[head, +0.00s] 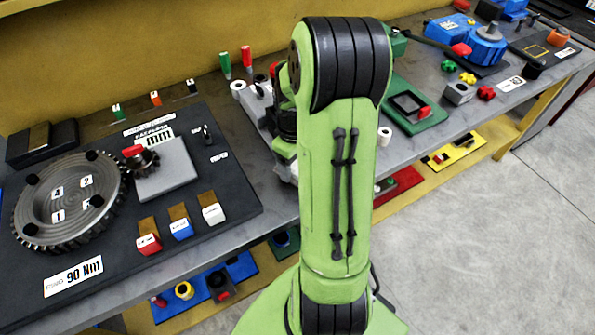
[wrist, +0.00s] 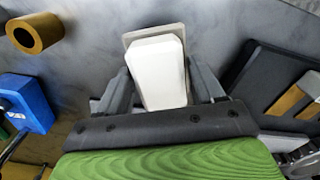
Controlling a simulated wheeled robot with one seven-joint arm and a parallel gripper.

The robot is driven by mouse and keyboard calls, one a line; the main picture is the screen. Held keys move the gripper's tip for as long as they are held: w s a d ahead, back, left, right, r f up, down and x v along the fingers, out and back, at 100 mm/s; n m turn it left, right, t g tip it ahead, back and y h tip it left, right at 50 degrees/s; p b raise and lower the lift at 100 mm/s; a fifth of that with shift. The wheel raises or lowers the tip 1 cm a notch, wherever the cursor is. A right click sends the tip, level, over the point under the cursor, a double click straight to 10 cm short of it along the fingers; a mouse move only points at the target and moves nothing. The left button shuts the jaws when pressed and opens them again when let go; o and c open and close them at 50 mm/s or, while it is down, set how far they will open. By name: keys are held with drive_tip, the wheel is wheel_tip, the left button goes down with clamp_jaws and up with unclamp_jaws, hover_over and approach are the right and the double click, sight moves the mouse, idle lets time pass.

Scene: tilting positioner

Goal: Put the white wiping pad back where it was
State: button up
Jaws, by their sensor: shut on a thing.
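In the wrist view, my gripper (wrist: 158,72) is shut on a white block, which I take to be the white wiping pad (wrist: 158,85). The pad sits between the two grey fingers, its white face toward the camera. A slightly larger pale grey rim (wrist: 150,35) shows past its far edge; I cannot tell if it belongs to the pad. Grey bench surface (wrist: 100,40) lies beyond it, and I cannot tell whether the pad touches it. In the head view my own green arm hides the gripper and the pad.
A brown ring (wrist: 35,33) and a blue block (wrist: 28,103) lie left in the wrist view; a black board (wrist: 262,80) is right. In the head view, a dark board (head: 235,195) carries a large gear (head: 70,200) and red, blue and white-ended blocks.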

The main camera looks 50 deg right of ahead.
sight(294, 171)
drive_tip(key=shift+f+b, duration=0.3)
drive_tip(key=shift+f, duration=1.2)
drive_tip(key=shift+f, duration=0.2)
drive_tip(key=o, duration=1.1)
drive_tip(key=shift+r, duration=0.1)
